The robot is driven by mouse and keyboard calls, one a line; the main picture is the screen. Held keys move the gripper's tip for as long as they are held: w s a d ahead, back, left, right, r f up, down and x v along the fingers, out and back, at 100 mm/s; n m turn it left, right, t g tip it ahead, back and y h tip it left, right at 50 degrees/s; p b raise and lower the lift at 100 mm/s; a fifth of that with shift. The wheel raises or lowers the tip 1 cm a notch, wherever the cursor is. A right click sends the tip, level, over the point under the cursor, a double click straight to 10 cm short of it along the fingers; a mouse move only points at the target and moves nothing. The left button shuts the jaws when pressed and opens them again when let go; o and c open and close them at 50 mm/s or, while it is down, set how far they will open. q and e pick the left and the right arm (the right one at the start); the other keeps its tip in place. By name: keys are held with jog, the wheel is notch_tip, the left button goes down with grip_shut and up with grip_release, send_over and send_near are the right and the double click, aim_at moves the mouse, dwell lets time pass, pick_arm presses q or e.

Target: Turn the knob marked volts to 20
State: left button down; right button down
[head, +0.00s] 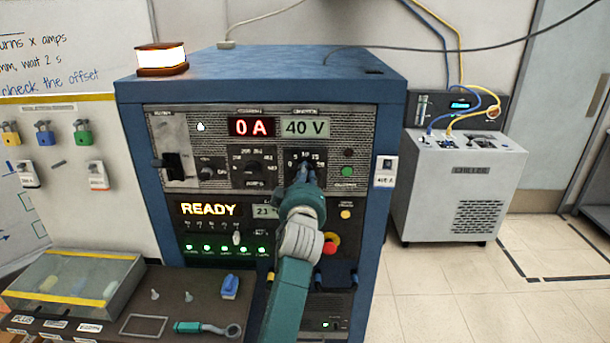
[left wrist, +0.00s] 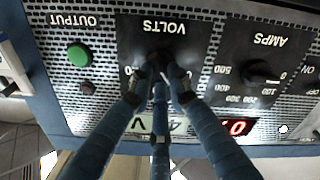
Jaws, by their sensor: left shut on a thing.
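The volts knob (left wrist: 158,62) is a dark knob on a black plate marked VOLTS, upside down in the left wrist view. My left gripper (left wrist: 158,78) is shut on it, with blue fingers around the knob from several sides. In the head view my left gripper (head: 305,178) covers most of the knob, so I cannot read its pointer. Parts of the number scale (head: 307,157) show above the fingers. The green display (head: 306,128) above it reads 40 V. My right gripper is not in view.
The amps knob (head: 253,168) sits close to the left of the volts knob, under a red display (head: 251,127) reading 0 A. A green button (head: 347,171) is to the right. A red emergency button (head: 331,243) is below, beside my arm. A tool tray (head: 182,307) lies lower left.

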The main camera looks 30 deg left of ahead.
pick_arm(q)
jog(key=m+p, duration=0.2)
jog(key=m, duration=0.8)
jog(key=m+p, duration=0.3)
jog(key=m, duration=0.8)
jog(key=shift+w+d+f+p, duration=0.2)
jog(key=shift+p, duration=0.1)
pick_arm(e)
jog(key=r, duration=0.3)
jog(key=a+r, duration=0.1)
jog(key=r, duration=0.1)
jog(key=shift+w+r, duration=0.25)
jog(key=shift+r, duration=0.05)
pick_arm(q)
jog(key=shift+m, duration=0.4)
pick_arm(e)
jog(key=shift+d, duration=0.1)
pick_arm(q)
jog(key=c, duration=1.7)
grip_release()
jog(key=shift+o, duration=0.3)
jog(key=shift+w+f, duration=0.1)
jog(key=shift+f, duration=0.05)
jog(key=shift+a+f, duration=0.1)
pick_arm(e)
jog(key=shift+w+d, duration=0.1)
